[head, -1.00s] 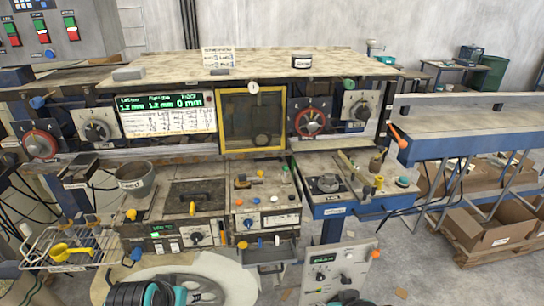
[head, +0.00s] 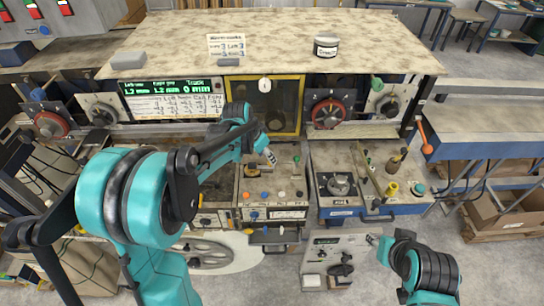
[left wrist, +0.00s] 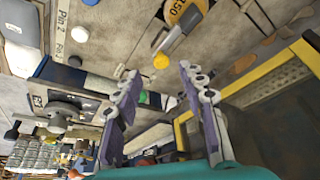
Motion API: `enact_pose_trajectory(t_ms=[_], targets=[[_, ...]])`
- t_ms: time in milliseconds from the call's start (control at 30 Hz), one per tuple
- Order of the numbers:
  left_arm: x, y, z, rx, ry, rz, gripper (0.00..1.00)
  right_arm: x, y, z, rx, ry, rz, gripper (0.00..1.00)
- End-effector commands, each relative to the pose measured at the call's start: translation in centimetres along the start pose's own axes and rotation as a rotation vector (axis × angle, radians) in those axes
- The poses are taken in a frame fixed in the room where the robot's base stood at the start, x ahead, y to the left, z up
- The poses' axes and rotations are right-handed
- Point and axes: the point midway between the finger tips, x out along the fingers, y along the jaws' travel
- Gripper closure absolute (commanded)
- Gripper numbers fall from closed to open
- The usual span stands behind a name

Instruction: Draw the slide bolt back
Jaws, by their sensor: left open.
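My left gripper (head: 270,156) is over the back of the middle control panel (head: 272,190), in front of the yellow-framed window. In the left wrist view its two purple-grey fingers (left wrist: 158,80) are spread apart with nothing between them. Beyond the fingertips is a small yellow knob (left wrist: 161,61) at the end of a grey bar, apart from both fingers; it looks like the slide bolt, but I cannot be sure. A small brass-coloured fitting (head: 252,171) shows on the panel left of the gripper. My right gripper (head: 373,240) is low at the right; its jaws are too small to read.
The yellow-framed window (head: 291,118) stands close behind the left gripper. A blue-edged bench (head: 345,212) with a round fixture, a yellow cap and a bottle lies to the right. A grey panel with knobs (head: 325,240) stands below. A speckled top shelf (head: 170,52) overhangs the back.

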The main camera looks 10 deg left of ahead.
Motion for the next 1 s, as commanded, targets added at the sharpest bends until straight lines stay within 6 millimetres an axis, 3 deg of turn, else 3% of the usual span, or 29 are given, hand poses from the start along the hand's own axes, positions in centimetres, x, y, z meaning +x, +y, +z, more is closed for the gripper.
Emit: enact_pose_trajectory(t_ms=[233,600,767,1000], targets=[[3.5,0.0,0.0,0.001,0.0,-0.001,0.59,0.3,0.0,0.1,0.0,0.0,0.0,0.6],[4.2,0.0,0.0,0.0,0.0,-0.001,0.59,0.3,0.0,0.1,0.0,0.0,0.0,0.6],[4.1,0.0,0.0,0.0,0.0,-0.001,1.0,0.3,0.0,0.1,0.0,0.0,0.0,0.6],[4.3,0.4,-0.3,0.001,0.0,0.0,1.0,0.5,0.0,0.3,0.0,0.0,0.0,0.6]])
